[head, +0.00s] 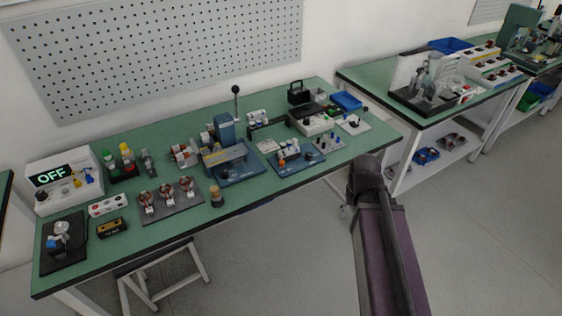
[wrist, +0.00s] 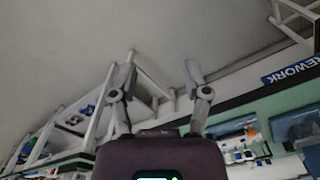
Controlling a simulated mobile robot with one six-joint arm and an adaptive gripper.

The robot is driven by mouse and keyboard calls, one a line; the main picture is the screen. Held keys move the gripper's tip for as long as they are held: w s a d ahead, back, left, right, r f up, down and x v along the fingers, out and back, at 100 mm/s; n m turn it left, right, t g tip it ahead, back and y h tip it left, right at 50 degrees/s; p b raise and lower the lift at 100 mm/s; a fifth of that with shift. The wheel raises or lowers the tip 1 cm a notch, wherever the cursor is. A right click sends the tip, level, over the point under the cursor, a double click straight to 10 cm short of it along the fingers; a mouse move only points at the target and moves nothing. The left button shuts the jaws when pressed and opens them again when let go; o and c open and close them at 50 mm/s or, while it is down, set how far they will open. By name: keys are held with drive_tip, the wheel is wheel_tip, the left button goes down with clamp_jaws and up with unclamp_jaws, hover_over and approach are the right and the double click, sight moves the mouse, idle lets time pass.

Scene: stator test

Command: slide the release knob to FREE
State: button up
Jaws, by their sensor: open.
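No knob marked FREE can be read in either view; the parts on the bench are too small to tell which is the release knob. A blue fixture with an upright lever (head: 226,130) stands mid-bench, with small dark knobs on its base. A blue board with small knobs (head: 296,163) lies to its right. My gripper (wrist: 157,75) is open and empty in the wrist view, its two fingers spread apart with floor and bench legs beyond them. In the head view my arm rises at the lower right, in front of the bench and apart from it; the gripper's fingers do not show there.
The green bench (head: 255,208) is crowded. A white tester reading OFF (head: 65,178) stands at its left end, a blue tray (head: 346,101) at its back right. A stool (head: 168,275) is under the front edge. A second bench (head: 372,76) stands right. Floor in front is clear.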

drive_tip(key=w+a+r+n+p, duration=0.1)
drive_tip(key=w+a+r+p, duration=0.15)
drive_tip(key=w+a, duration=0.4)
drive_tip(key=w+a+r+n+p, duration=0.1)
drive_tip(key=w+a+r+p, duration=0.15)
drive_tip(key=w, duration=0.65)
wheel_tip(320, 180, up, 3)
drive_tip(key=n+p, duration=0.2)
drive_tip(key=p, duration=0.1)
hover_over(282, 162)
drive_tip(key=shift+w+r, duration=0.1)
drive_tip(key=shift+r, duration=0.1)
drive_tip(key=shift+f, duration=0.1)
wheel_tip(282, 162, down, 14)
drive_tip(key=b, duration=1.3)
drive_tip(key=shift+r, duration=0.2)
